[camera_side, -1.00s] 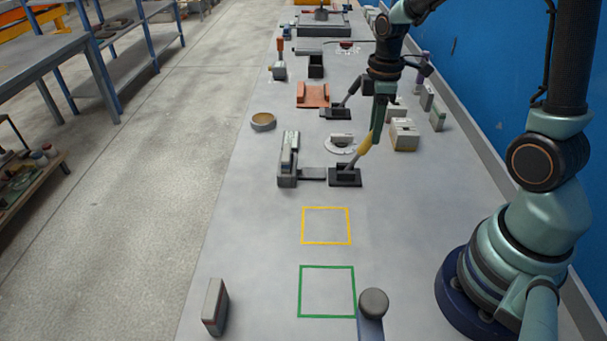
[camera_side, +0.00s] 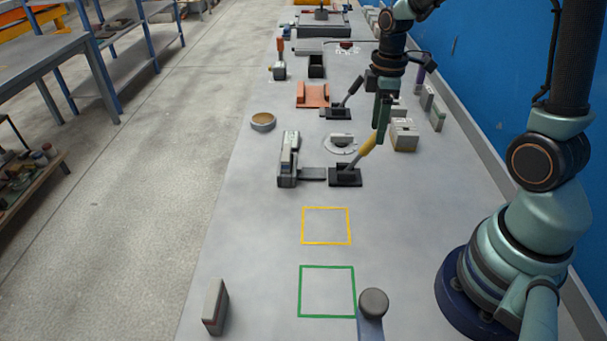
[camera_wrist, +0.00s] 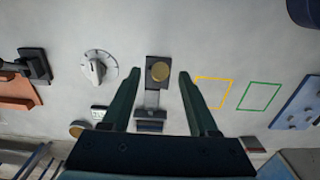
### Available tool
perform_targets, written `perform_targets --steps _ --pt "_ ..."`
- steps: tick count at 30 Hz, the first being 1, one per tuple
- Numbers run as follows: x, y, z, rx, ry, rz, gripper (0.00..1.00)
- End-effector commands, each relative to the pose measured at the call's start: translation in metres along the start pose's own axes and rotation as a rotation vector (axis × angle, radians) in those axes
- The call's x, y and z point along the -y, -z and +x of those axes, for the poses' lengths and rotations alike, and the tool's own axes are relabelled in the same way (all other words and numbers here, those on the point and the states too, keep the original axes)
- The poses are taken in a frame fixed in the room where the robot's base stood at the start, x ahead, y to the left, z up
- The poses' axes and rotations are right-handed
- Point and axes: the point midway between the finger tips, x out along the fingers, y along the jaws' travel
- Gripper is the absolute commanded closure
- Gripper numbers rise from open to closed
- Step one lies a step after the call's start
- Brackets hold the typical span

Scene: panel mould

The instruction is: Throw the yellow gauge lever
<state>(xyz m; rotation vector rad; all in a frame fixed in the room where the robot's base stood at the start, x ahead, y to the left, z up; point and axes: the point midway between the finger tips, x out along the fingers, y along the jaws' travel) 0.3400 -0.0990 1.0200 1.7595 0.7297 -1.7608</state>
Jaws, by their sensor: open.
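The yellow gauge lever (camera_side: 369,143) stands on a black base (camera_side: 345,178) and leans to the right in the side view. I cannot tell whether a finger touches the handle. The grey gauge block (camera_side: 288,165) stands to the left of the base, joined by a dark strip.
A black-handled lever (camera_side: 340,110) and a white dial (camera_side: 340,142) sit behind. Pale blocks (camera_side: 403,136) stand close to the right of my gripper. A round tan dish (camera_side: 263,121) is at left. Yellow (camera_side: 326,243) and green (camera_side: 327,316) outlined squares in front are empty.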

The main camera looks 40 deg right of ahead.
Motion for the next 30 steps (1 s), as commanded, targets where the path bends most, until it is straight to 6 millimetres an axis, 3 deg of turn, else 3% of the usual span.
perform_targets --steps 18,30 --pt "-0.001 0.0 -0.055 -0.002 -0.003 0.0 0.4" --pt "0.0 0.0 -0.06 -0.001 -0.002 0.001 0.4"
